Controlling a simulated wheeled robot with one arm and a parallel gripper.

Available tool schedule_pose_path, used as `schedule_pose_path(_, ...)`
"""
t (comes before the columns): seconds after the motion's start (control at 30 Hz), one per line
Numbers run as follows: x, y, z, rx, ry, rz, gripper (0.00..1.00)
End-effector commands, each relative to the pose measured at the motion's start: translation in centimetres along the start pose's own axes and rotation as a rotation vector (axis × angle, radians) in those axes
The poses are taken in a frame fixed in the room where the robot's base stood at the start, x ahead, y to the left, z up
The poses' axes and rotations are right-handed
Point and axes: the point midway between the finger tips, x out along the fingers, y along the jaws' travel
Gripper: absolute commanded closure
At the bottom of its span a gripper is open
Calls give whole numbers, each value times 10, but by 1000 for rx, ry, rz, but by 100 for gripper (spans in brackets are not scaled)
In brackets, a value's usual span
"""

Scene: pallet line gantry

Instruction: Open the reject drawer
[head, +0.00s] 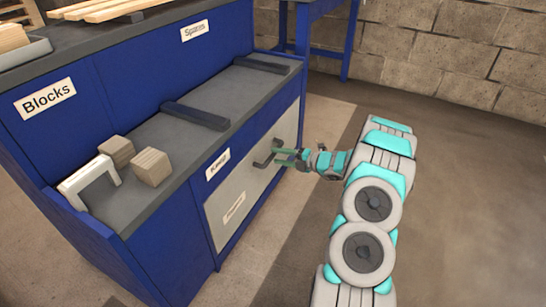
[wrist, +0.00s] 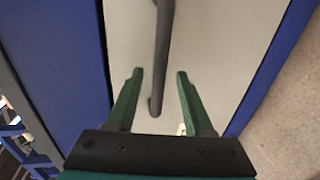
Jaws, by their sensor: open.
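The drawer front (head: 232,205) is a light grey panel in the lower blue bench face, and it looks flush with that face. A small white label (head: 234,208) on it is too small to read. Its dark bar handle (head: 264,164) is at the panel's upper right. My gripper (head: 277,157) is open at the handle. In the wrist view the handle (wrist: 162,50) runs between my two green fingertips (wrist: 159,74), with a gap showing on each side. I cannot tell how deep the bar sits between them. The drawer panel (wrist: 215,40) fills the background.
The grey bench top (head: 225,95) carries two dark bars (head: 196,115), two wooden blocks (head: 151,167) and a white bracket (head: 88,182). Slats and a tray stand on the upper shelf. The floor (head: 470,200) to the right is clear, up to a block wall.

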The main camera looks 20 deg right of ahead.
Motion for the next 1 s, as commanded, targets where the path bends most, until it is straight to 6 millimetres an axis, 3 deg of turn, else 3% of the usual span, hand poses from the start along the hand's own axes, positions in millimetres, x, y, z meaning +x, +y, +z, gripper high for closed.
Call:
schedule_pose_path(0.2, 24, 0, -1, -1, 3, 0, 48)
schedule_pose_path(0.57, 28, 1, 0, -1, 1, 1, 49)
schedule_pose_path(1.0, 28, 0, 0, -1, 1, 0, 99)
